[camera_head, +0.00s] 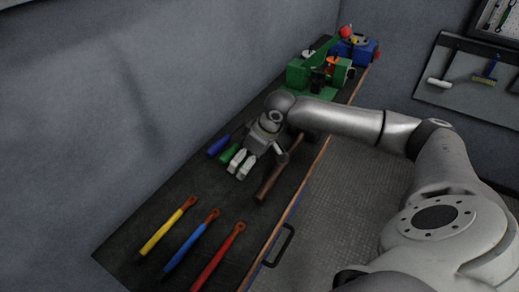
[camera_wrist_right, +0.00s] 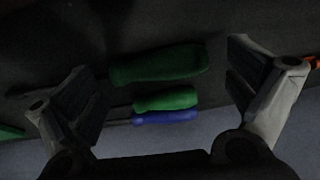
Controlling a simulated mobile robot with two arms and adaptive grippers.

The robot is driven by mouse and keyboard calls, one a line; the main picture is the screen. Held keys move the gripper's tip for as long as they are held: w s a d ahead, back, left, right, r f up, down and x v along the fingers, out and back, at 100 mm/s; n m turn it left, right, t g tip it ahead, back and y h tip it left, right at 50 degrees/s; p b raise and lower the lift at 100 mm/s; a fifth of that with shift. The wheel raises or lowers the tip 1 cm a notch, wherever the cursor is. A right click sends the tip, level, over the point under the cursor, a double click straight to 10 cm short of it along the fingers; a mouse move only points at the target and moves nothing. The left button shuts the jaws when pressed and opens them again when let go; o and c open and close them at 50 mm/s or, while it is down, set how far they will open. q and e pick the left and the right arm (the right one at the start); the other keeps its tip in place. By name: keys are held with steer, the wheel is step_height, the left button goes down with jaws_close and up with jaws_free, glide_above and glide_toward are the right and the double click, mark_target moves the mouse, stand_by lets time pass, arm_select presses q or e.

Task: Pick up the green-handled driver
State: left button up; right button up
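A green handle (camera_head: 229,153) shows beside my right gripper (camera_head: 240,165) on the dark bench, in the head view. The right wrist view shows two green handles: a larger one (camera_wrist_right: 158,65) between my open fingers and a smaller one (camera_wrist_right: 166,99) beyond it, next to a blue handle (camera_wrist_right: 165,117). A thin dark shaft runs left from the larger one, partly behind a finger. My right gripper is open and empty, pointing down over the bench. I cannot tell whether its fingers touch anything. My left gripper is not in view.
A hammer with a brown handle (camera_head: 273,180) lies close right of the gripper. Yellow (camera_head: 161,231), blue (camera_head: 190,245) and red (camera_head: 217,263) handled tools lie nearer on the bench (camera_head: 128,247). A green machine (camera_head: 300,76) stands farther back. The wall borders the left.

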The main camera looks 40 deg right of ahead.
steer(key=c, duration=0.5)
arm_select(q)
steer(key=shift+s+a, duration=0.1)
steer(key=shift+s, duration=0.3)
arm_select(e)
steer(key=shift+s, duration=0.2)
steer(key=c, duration=0.5)
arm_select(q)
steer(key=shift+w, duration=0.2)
arm_select(e)
steer(key=shift+a+f, duration=0.1)
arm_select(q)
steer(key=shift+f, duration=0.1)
